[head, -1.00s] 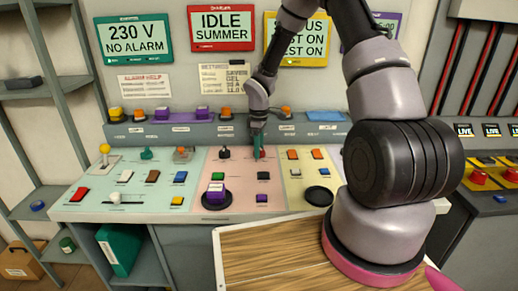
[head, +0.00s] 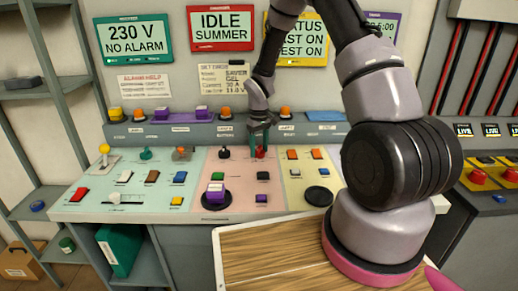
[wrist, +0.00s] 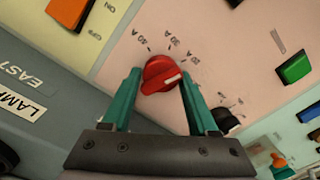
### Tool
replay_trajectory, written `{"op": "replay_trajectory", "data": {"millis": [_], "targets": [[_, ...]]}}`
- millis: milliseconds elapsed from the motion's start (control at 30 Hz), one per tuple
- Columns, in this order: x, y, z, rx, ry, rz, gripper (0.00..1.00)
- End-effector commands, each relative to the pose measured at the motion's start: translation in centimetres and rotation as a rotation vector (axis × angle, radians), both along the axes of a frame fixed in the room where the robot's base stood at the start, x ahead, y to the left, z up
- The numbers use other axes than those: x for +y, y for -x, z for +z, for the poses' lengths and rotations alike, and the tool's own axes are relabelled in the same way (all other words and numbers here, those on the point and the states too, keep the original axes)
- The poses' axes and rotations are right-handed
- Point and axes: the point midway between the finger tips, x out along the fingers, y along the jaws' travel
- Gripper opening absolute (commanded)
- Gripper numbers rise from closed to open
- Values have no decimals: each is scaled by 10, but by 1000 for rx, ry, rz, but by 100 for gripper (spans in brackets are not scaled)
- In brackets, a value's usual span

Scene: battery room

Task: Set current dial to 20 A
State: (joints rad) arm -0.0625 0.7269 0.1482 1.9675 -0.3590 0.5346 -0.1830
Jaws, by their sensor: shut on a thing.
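The red current dial (wrist: 160,75) sits on the pink panel, with a white pointer line on its face. Labels 40 A (wrist: 145,42), 30 A (wrist: 174,41) and 20 A (wrist: 194,57) are printed around it. The pointer aims right, a little below the 20 A label; a finger may hide marks further round. My gripper (wrist: 160,88) has its teal fingers on both sides of the dial, shut on it. In the head view the gripper (head: 260,140) is at the back of the pink panel, and the dial (head: 260,153) is partly hidden by it.
A black knob (wrist: 223,118) stands close to the right finger. A green switch (wrist: 294,67) is further right, and an orange switch (wrist: 70,10) is at upper left. A grey ledge (head: 190,130) with labels and buttons runs behind the dial.

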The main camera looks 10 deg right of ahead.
Motion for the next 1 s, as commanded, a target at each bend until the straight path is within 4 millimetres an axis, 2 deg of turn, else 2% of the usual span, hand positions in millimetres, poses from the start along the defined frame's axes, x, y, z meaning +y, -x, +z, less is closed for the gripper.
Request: {"op": "replay_trajectory", "data": {"millis": [567, 600, 633, 1000], "targets": [[3, 4, -2, 10, -1, -27, 4], [3, 4, -2, 10, -1, -27, 75], [3, 4, -2, 9, -1, -27, 86], [1, 1, 3, 2, 0, -28, 86]]}}
